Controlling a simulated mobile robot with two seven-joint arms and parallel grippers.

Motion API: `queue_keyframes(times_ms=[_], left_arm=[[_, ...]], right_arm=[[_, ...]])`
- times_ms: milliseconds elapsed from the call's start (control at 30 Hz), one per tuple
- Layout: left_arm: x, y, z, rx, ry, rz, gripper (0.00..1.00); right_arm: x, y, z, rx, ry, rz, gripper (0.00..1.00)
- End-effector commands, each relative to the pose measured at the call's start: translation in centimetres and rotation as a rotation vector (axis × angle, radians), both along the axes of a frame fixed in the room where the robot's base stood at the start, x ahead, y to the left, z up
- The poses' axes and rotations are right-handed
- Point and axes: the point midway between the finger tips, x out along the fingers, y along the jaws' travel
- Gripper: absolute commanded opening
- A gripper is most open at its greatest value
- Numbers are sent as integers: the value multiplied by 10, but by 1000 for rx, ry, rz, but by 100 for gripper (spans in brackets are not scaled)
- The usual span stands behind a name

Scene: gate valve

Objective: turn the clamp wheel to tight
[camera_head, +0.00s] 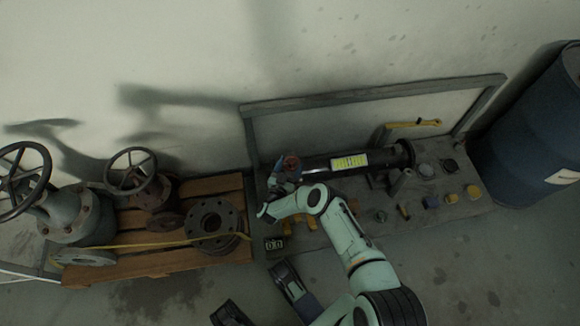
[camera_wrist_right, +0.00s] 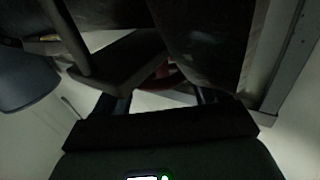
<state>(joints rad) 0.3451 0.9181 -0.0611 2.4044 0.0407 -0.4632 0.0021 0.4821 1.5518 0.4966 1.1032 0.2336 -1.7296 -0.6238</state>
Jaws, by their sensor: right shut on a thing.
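The clamp wheel (camera_head: 291,162) is a small reddish round part at the left end of a dark horizontal pipe (camera_head: 318,165) on the bench. My right gripper (camera_head: 282,180) reaches it from the front left and is shut on it; the wrist partly hides the grip. In the right wrist view a strip of the red wheel (camera_wrist_right: 168,79) shows between the two dark fingers (camera_wrist_right: 162,100); a dark plate and the pipe cover the rest. That view is very dark, so the exact contact is hidden.
The grey bench (camera_head: 470,220) holds several small coloured parts right of my arm. A yellow wrench (camera_head: 414,124) lies behind the pipe. A wooden pallet (camera_head: 150,262) with handwheel valves and a flange (camera_head: 213,222) stands left. A blue barrel (camera_head: 530,130) stands right.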

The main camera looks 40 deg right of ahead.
Motion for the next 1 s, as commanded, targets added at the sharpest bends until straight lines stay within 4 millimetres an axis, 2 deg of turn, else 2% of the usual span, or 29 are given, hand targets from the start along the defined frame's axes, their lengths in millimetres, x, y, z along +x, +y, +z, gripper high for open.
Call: queue_keyframes(times_ms=[433,467,500,533,833,1000], left_arm=[[-1,0,-1,0,5,0,0],[-1,0,-1,0,4,0,0],[-1,0,-1,0,4,0,0],[-1,0,-1,0,4,0,0],[0,0,0,0,1,0,0],[10,-1,8,3,-35,-3,0]], right_arm=[[0,0,0,1,-3,-9,43],[0,0,1,1,-3,-9,83],[0,0,1,1,-3,-9,96],[0,0,1,1,-3,-9,98],[0,1,0,1,-2,-7,98],[-8,18,1,2,1,-4,98]])
